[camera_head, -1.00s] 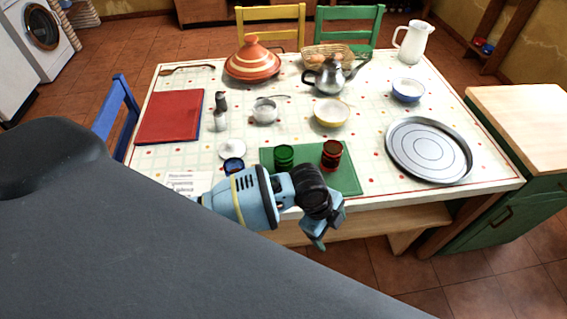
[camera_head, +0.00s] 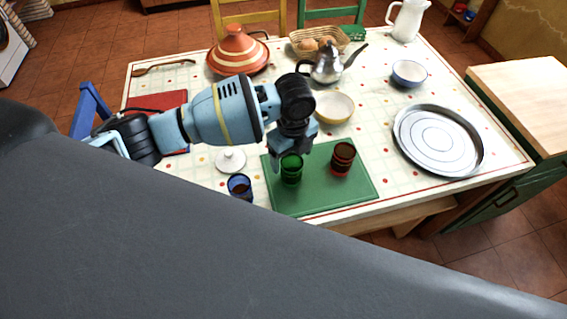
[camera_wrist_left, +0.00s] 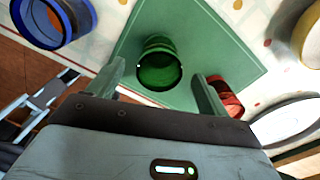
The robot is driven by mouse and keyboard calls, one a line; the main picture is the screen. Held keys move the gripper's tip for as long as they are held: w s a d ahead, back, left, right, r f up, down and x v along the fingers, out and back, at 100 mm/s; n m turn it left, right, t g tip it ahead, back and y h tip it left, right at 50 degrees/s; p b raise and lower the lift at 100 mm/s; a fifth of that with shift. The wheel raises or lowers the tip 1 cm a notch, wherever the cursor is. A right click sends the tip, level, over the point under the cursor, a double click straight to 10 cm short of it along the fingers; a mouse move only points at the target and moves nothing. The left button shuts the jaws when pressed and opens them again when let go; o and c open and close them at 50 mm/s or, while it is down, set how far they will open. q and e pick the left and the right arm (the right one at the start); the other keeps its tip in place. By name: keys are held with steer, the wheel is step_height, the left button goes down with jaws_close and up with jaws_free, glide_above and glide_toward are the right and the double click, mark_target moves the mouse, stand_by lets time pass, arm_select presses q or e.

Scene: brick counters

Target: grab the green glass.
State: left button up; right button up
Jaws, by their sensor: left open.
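The green glass (camera_head: 291,171) stands upright on the green mat (camera_head: 322,200), near the mat's left side. In the left wrist view the green glass (camera_wrist_left: 158,66) lies ahead of the fingers, between their lines. My left gripper (camera_head: 292,152) is just above and behind the green glass in the head view, its fingers pointing down. In the left wrist view its two fingers (camera_wrist_left: 161,88) are spread apart with nothing held. I cannot tell how far the fingertips are from the glass. My right gripper is not in view.
A red glass (camera_head: 343,158) stands on the mat to the right, close to the green one. A blue glass (camera_head: 240,187) and a white lid-like piece (camera_head: 231,160) are left of the mat. A yellow bowl (camera_head: 334,107) and teapot (camera_head: 326,67) stand behind; a round metal tray (camera_head: 438,140) lies right.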

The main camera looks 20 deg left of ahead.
arm_select(q)
steer(key=shift+d+f, duration=0.1)
steer(key=shift+f, duration=3.8)
steer(key=c, duration=1.2)
